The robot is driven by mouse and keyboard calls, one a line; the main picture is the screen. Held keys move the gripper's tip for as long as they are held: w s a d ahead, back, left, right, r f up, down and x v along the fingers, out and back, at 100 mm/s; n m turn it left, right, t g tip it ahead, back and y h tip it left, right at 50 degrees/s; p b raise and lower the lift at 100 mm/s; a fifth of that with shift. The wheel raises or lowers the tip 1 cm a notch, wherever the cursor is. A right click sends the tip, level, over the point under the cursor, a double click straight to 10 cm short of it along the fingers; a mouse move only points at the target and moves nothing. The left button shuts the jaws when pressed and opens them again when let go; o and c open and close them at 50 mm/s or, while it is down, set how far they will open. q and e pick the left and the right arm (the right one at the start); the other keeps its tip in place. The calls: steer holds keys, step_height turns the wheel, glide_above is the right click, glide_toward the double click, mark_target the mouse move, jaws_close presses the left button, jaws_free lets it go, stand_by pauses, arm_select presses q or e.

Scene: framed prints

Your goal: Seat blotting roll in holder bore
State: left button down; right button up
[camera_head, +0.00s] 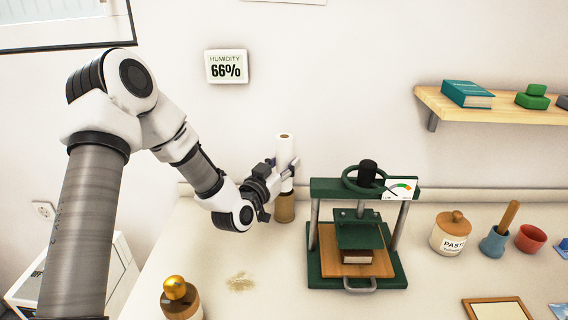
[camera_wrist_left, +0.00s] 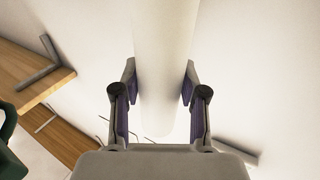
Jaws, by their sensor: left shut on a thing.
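The blotting roll (camera_head: 285,152) is a white upright cylinder with a small dark bore in its top. My left gripper (camera_head: 288,172) is shut on it from the left side. In the left wrist view, the roll (camera_wrist_left: 163,65) stands between the two fingers of the gripper (camera_wrist_left: 160,92). A brown cylindrical holder (camera_head: 284,209) stands on the bench directly under the roll. The gripper partly covers the roll's lower part, and I cannot tell whether its lower end is inside the holder bore or just above it. My right gripper is not in view.
A green press (camera_head: 357,240) stands just right of the holder. A gold-topped jar (camera_head: 180,298) is at the front left. A paste jar (camera_head: 451,233) and cups are to the right. A wall shelf (camera_head: 490,108) is at upper right. The bench front left of the press is mostly clear.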

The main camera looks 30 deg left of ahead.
mark_target(284, 181)
arm_select(q)
steer(key=shift+f, duration=0.15)
steer(key=shift+f+b, duration=0.3)
steer(key=shift+b, duration=0.1)
steer(key=shift+f+b, duration=2.4)
steer(key=shift+f, duration=0.55)
steer(key=shift+r, duration=0.25)
steer(key=shift+r+p, duration=2.5)
steer(key=shift+r, duration=0.4)
steer(key=shift+f+b, duration=2.2)
steer(key=shift+f, duration=0.35)
